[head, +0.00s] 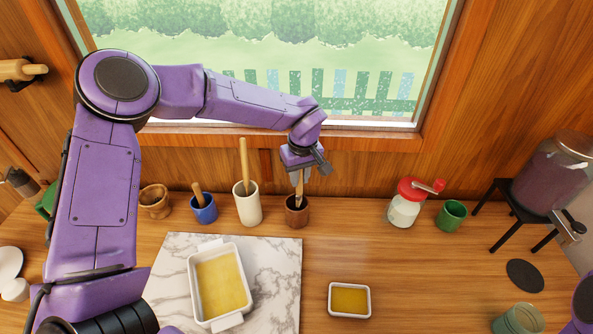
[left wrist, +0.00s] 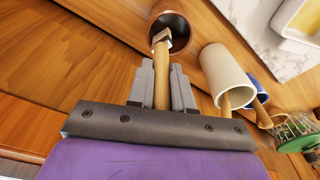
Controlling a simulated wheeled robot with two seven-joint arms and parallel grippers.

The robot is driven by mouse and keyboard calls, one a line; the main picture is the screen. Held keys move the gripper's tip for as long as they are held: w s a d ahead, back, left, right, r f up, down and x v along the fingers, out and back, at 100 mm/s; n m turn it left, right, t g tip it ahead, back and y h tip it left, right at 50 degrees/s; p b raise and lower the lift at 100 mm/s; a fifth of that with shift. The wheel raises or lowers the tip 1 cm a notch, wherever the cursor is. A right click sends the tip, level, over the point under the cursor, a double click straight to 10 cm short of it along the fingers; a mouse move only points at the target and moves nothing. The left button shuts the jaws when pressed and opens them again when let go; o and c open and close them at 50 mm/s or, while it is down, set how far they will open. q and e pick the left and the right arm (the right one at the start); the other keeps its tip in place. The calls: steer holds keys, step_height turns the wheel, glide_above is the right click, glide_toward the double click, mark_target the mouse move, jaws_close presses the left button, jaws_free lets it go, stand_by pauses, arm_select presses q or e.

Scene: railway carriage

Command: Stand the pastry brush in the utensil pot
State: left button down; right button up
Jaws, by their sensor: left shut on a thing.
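The pastry brush (head: 299,184) is in my left gripper (head: 300,168), its handle between the fingers and its head pointing down. In the left wrist view the brush handle (left wrist: 162,88) runs between the left gripper's fingers (left wrist: 161,82), and the brush head is at the mouth of a small brown pot (left wrist: 184,22). In the head view this brown pot (head: 297,214) is directly under the gripper. I cannot tell how deep the head is in it. A taller cream pot (head: 248,210) with a long wooden handle stands just left. My right gripper is out of view.
A blue pot (head: 203,213) and a wooden mortar (head: 155,203) stand farther left. A white baking dish (head: 193,288) sits on a marble slab (head: 275,262). A small yellow-filled dish (head: 349,316), a red-topped jar (head: 404,209) and a green cup (head: 451,216) are to the right. The window wall is close behind.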

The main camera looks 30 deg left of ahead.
mark_target(297, 190)
arm_select(q)
steer(key=shift+f, duration=0.25)
steer(key=f, duration=0.2)
steer(key=s+f+b, duration=0.1)
steer(key=f, duration=0.1)
steer(key=shift+f, duration=0.15)
steer(key=shift+s, duration=0.4)
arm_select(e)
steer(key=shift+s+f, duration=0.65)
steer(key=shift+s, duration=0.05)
arm_select(q)
steer(key=shift+w+f, duration=0.15)
steer(key=shift+w, duration=0.05)
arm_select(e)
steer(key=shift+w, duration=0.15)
arm_select(q)
steer(key=shift+s+f, duration=0.1)
steer(key=shift+f, duration=0.15)
